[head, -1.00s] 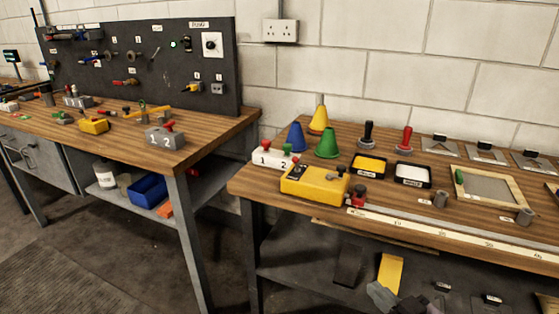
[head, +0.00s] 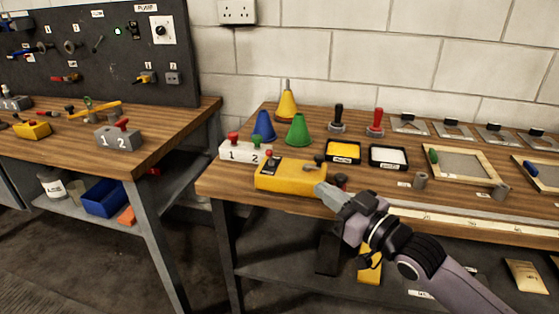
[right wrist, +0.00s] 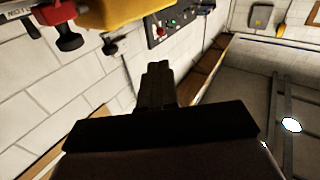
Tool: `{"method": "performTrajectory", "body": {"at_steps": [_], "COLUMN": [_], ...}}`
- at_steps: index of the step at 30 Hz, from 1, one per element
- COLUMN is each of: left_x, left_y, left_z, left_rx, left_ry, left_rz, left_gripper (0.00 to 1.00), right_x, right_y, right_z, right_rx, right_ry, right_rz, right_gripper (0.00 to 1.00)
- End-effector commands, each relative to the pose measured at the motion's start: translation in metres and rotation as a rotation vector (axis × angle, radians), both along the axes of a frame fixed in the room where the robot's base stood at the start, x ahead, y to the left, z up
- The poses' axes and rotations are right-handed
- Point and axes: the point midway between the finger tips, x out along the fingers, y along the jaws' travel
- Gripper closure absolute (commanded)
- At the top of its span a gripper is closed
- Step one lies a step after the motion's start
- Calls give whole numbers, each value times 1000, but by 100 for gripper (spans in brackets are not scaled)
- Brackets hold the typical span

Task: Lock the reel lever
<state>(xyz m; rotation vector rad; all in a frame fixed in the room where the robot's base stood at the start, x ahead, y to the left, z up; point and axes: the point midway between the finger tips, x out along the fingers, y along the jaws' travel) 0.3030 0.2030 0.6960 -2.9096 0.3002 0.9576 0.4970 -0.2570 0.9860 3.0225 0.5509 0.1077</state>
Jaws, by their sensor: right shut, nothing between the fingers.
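The yellow box (head: 289,176) sits near the front left corner of the right-hand workbench. A small grey lever with a dark knob (head: 318,160) shows on its top at the right; I cannot tell whether it is locked. My right gripper (head: 324,192) is shut and empty, its tips close to the box's front right corner; I cannot tell if they touch. In the right wrist view the shut fingers (right wrist: 157,75) point ahead, with part of the yellow box (right wrist: 125,10) above them. My left gripper is not in view.
A white block with red and green knobs (head: 245,153) stands left of the box. Blue, green and yellow cones (head: 298,130) and two trays (head: 388,157) stand behind. A pale ruler strip (head: 470,220) runs along the bench front. Another bench (head: 160,140) is at left.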

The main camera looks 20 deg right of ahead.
Motion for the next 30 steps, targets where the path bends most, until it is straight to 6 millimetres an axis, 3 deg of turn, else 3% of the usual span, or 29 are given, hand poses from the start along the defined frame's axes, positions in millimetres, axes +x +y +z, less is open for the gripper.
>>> {"method": "performTrajectory", "body": {"at_steps": [8,30], "left_x": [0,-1], "left_y": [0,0], "left_z": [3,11], "left_rx": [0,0], "left_ry": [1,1], "left_rz": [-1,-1], "left_gripper": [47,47], "right_x": [23,120], "right_y": [9,46], "right_z": [3,8], "right_rx": [1,1], "right_ry": [-2,0], "right_rz": [-1,0], "right_gripper": [100,100]}}
